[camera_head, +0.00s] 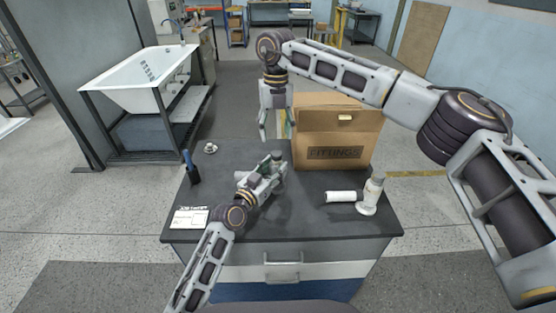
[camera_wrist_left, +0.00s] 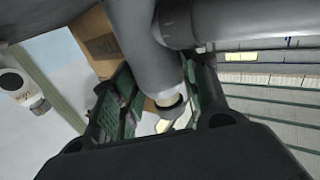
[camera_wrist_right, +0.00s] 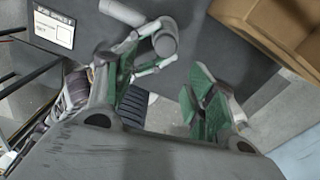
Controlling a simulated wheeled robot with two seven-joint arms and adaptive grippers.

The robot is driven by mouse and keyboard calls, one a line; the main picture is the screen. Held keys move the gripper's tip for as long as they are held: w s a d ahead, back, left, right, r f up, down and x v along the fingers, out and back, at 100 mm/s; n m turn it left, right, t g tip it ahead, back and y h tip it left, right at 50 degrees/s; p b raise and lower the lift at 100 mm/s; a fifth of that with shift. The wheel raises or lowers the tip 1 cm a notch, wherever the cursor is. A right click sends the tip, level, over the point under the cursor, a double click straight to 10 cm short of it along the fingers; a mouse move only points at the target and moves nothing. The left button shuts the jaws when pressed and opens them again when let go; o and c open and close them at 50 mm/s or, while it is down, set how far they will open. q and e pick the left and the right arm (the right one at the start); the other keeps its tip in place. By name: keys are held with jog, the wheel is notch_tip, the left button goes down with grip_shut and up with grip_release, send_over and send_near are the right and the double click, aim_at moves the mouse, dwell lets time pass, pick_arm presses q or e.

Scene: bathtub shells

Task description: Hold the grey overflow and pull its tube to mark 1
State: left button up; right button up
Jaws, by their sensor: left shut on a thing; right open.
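The grey overflow (camera_head: 276,156) is held above the black worktop in my left gripper (camera_head: 268,173). In the left wrist view, its grey pipe (camera_wrist_left: 148,50) runs between the green fingers to a pale band and dark end ring, beside a wider grey part (camera_wrist_left: 205,22) with faint ticks. I cannot read which mark is which. My right gripper (camera_head: 276,128) is open and points down above and behind the left one. In the right wrist view, the round grey part (camera_wrist_right: 164,43) appears beyond the left finger, outside the open jaws. The contact area is partly hidden by fingers.
A cardboard fittings box (camera_head: 337,149) stands at the back right, close to my right gripper. A white tube (camera_head: 341,197) and a white fitting (camera_head: 369,195) are at right. A blue-handled tool (camera_head: 191,168), small metal part (camera_head: 210,148) and job sheet (camera_head: 189,218) are at left.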

jog(key=s+a+f+n+g+y, duration=0.3)
jog(key=s+n, duration=0.1)
jog(key=s, duration=0.5)
jog(key=s+a+f+n+g+y, duration=0.2)
jog(key=s+f+n+g+y, duration=0.1)
jog(key=s, duration=0.6)
jog(key=s+a+f+n+g+y, duration=0.2)
jog(key=s+a+f+n+y, duration=0.15)
jog(key=s, duration=0.55)
jog(key=w+d+r+t+y, duration=0.1)
jog(key=w+d+t+y, duration=0.25)
jog(key=w, duration=0.25)
jog(key=w+d+r+t+y, duration=0.1)
jog(key=w+d+t+y, duration=0.1)
jog(key=w+t+y, duration=0.3)
jog(key=w+d+f+t+h, duration=0.1)
jog(key=w+d+t, duration=0.3)
jog(key=d, duration=0.3)
jog(key=w+d+f+m+t+h, duration=0.1)
jog(key=w+d+t+h, duration=0.1)
jog(key=w+d+t, duration=0.3)
jog(key=shift+w+d+f+t, duration=0.25)
jog(key=shift+d+t, duration=0.2)
jog(key=shift+d, duration=0.8)
jog(key=shift+w+a, duration=0.1)
